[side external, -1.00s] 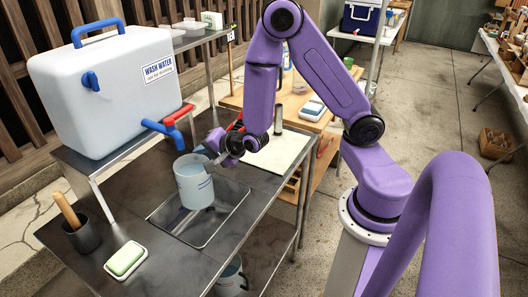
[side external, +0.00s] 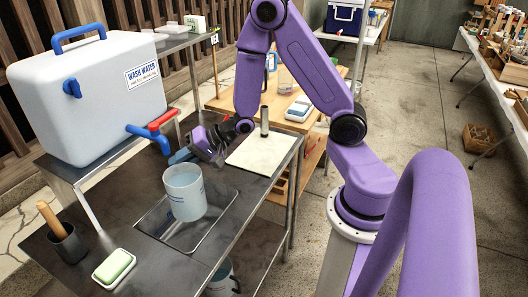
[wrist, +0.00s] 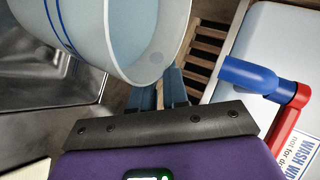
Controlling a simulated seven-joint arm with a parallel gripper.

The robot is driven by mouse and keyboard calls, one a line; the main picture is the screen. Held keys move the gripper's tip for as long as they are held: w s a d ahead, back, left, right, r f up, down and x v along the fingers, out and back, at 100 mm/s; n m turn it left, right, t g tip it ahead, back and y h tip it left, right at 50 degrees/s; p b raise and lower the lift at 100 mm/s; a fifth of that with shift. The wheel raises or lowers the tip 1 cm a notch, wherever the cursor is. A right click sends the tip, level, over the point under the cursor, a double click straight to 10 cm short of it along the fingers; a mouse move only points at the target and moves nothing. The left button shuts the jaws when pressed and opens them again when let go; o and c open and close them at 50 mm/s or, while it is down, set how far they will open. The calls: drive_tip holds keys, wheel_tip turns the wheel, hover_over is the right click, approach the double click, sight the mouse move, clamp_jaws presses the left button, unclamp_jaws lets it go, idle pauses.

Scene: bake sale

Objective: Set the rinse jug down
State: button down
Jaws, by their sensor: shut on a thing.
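The rinse jug (side external: 184,194), a pale translucent cup with blue lines, is upright over the sink basin (side external: 222,212) in the side view. I cannot tell whether it touches the basin. My gripper (side external: 182,157) is behind the jug's rim, with its blue fingers pointing left. In the wrist view the jug (wrist: 105,28) fills the top, its open mouth towards the lower right, and my gripper's fingers (wrist: 172,88) run up under it. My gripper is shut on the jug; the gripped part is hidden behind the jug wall.
A white wash-water tank (side external: 95,105) with a blue and red tap (side external: 150,136) stands behind the basin. A soap dish (side external: 115,268) and a dark pot with a wooden handle (side external: 66,243) are at the front left.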

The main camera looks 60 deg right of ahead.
drive_tip(key=d+r+n+g+y, duration=0.1)
drive_tip(key=d+r, duration=0.2)
drive_tip(key=d, duration=0.4)
drive_tip(key=d+r+n, duration=0.1)
drive_tip(key=d+r, duration=0.3)
drive_tip(key=d, duration=0.2)
drive_tip(key=s+d+m, duration=0.1)
drive_tip(key=s+d, duration=0.2)
drive_tip(key=d, duration=0.5)
drive_tip(key=s+d, duration=0.4)
drive_tip(key=d, duration=0.4)
wheel_tip(320, 180, down, 7)
drive_tip(key=shift+a+t, duration=0.2)
drive_tip(key=shift+t, duration=0.1)
drive_tip(key=shift+w+f, duration=0.1)
drive_tip(key=shift+f, duration=0.05)
drive_tip(key=c, duration=1.1)
unclamp_jaws()
drive_tip(key=shift+f, duration=0.1)
